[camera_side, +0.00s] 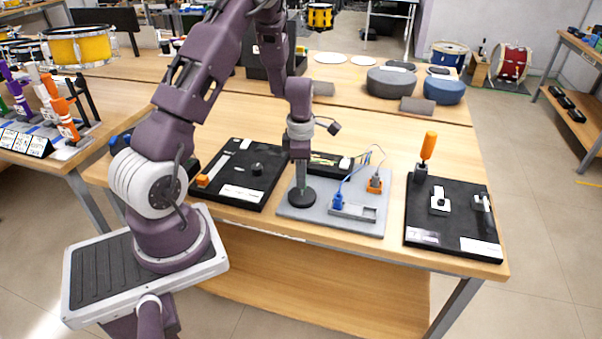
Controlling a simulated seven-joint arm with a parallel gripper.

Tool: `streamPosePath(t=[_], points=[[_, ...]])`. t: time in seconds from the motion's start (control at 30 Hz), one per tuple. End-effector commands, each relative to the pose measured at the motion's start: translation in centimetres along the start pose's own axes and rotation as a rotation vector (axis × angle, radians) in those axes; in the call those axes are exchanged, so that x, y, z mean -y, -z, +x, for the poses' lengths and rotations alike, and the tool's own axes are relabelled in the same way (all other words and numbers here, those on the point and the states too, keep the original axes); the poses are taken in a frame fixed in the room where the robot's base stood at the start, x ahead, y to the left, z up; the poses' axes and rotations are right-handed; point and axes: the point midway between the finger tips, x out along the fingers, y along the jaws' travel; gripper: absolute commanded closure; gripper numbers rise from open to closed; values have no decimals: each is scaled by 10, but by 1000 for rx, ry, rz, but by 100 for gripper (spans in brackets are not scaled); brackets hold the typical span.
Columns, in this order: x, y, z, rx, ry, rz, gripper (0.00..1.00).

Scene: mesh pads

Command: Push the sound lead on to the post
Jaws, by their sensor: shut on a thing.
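My gripper (301,182) points straight down over the left part of a grey board (356,226). It is shut, but what its jaws hold is too small to make out. Its lower end meets a round black disc (303,202) on the board; I cannot tell whether the disc is held or only touched. To the right stand a blue plug (337,202) and an orange connector (375,184), with a thin blue cable (358,168) looping up between them. I cannot tell which part is the sound lead or the post; any post under my gripper is hidden.
A black board (262,187) lies to the left and another (430,215), with an orange-handled tool (428,147), to the right. A small grey tray (352,212) sits at the grey board's front. Round grey pads (390,82) lie at the back. Bare wood lies behind the boards.

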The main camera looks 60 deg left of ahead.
Motion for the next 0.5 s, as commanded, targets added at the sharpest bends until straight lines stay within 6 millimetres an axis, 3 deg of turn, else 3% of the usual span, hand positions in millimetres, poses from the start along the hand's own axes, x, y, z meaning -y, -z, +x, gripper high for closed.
streamPosePath(t=[0.5], points=[[1, 0, 16, -1, 2, -1, 100]])
